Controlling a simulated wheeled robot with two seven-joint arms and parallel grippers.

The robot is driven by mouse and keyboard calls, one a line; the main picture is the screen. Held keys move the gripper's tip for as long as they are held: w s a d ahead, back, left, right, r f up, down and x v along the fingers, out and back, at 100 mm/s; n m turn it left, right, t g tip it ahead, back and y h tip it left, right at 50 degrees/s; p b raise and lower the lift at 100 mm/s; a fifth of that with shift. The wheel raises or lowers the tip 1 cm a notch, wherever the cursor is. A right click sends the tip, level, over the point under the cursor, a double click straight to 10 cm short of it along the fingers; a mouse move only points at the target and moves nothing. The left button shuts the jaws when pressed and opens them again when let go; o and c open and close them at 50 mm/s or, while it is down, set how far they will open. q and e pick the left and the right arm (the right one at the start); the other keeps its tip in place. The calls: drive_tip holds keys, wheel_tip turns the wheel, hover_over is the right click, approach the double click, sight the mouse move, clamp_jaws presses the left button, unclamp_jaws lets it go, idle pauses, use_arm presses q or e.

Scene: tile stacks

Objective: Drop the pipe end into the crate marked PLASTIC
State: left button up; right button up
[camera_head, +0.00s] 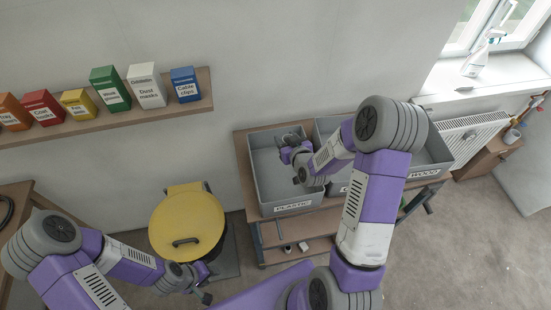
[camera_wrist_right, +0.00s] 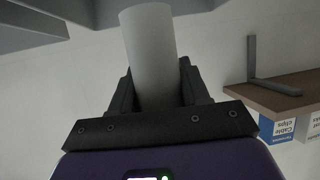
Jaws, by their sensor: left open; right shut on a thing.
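The grey pipe end (camera_wrist_right: 150,48) is a smooth tube, seen large in the right wrist view. My right gripper (camera_wrist_right: 154,92) is shut on it, one dark finger on each side. In the head view my right gripper (camera_head: 289,146) is over the open grey crate marked PLASTIC (camera_head: 293,207), within its outline; its exact height above the crate floor is hard to tell. The pipe end is small and hard to make out there. My left gripper (camera_head: 203,294) is open and empty, low beside the yellow-lidded bin, away from the crate.
More grey crates stand right of PLASTIC on the wooden bench (camera_head: 243,160); one is marked WOOD, and my right arm partly hides them. A yellow-lidded bin (camera_head: 187,220) stands left of the bench. A wall shelf (camera_head: 150,115) holds several boxes. A radiator (camera_head: 470,132) is at right.

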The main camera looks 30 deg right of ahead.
drive_tip(key=shift+s+f+b, duration=0.3)
drive_tip(key=shift+f+b, duration=0.05)
drive_tip(key=shift+f, duration=0.2)
drive_tip(key=shift+s+f+b, duration=0.1)
drive_tip(key=shift+f+b, duration=0.9)
drive_tip(key=shift+f, duration=1.3)
drive_tip(key=o, duration=1.1)
wheel_tip(320, 180, up, 10)
drive_tip(key=shift+r, duration=0.1)
